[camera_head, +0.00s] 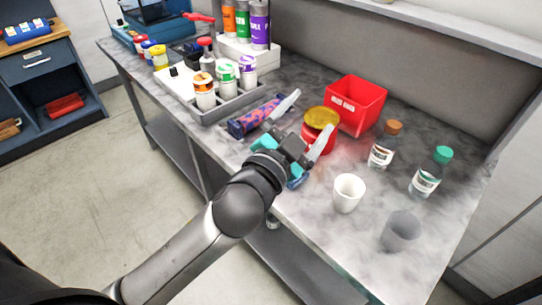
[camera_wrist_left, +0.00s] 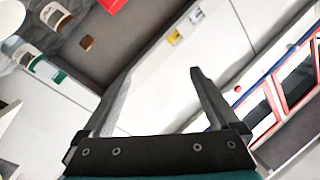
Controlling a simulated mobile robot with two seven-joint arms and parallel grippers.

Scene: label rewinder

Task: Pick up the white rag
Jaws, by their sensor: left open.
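I cannot make out a white rag in either view. My left gripper (camera_head: 315,110) is above the grey marbled workbench (camera_head: 305,205), in front of the red bin. Its two fingers are spread apart with nothing between them. In the left wrist view the open fingers (camera_wrist_left: 162,72) also show, with a pale wall or panel behind them. A blue and red patterned bundle (camera_head: 252,117) lies on the bench just left of the gripper. My right gripper is not in view.
A red bin (camera_head: 357,104), a red tub with yellow lid (camera_head: 320,122), two bottles (camera_head: 382,148) (camera_head: 428,174), a white cup (camera_head: 348,194) and a grey cup (camera_head: 400,232) stand around the gripper. A grey tray (camera_head: 228,106) with jars is left.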

